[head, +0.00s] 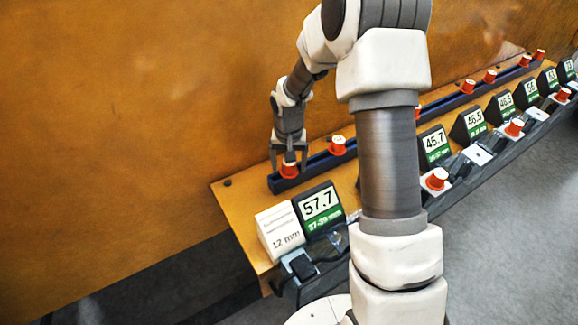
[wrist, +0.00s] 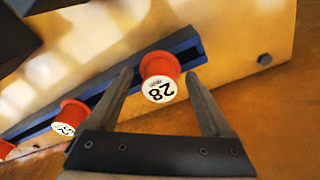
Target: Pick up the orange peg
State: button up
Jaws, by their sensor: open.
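An orange-red peg (wrist: 158,78) with a white top reading "28" stands in the dark blue rail (wrist: 190,56), near the rail's end. The same peg shows in the head view (head: 289,171) at the rail's left end. My gripper (head: 289,166) is open, pointing down over this peg. In the wrist view its fingertips (wrist: 160,76) lie on either side of the peg, with gaps showing. I cannot tell how far down the fingers reach beside it. Another orange-red peg (head: 337,146) stands further right along the rail.
A display reading 57.7 (head: 319,204) and a white "12 mm" block (head: 279,231) stand in front of the rail. More displays and orange-red pegs, such as one on a front stand (head: 437,179), run to the right. An orange-brown wall (head: 130,120) rises behind.

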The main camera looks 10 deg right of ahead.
jog(key=c, duration=1.2)
jog(key=shift+r, duration=0.15)
notch_tip(320, 180, up, 4)
jog(key=shift+w+f+b, duration=0.1)
jog(key=shift+f+b, duration=0.1)
jog(key=shift+b, duration=0.1)
jog(key=w+d+r, duration=0.7)
jog(key=w+d, duration=0.1)
jog(key=shift+d+b, duration=0.15)
jog(key=shift+b, duration=0.3)
jog(key=shift+s, duration=0.15)
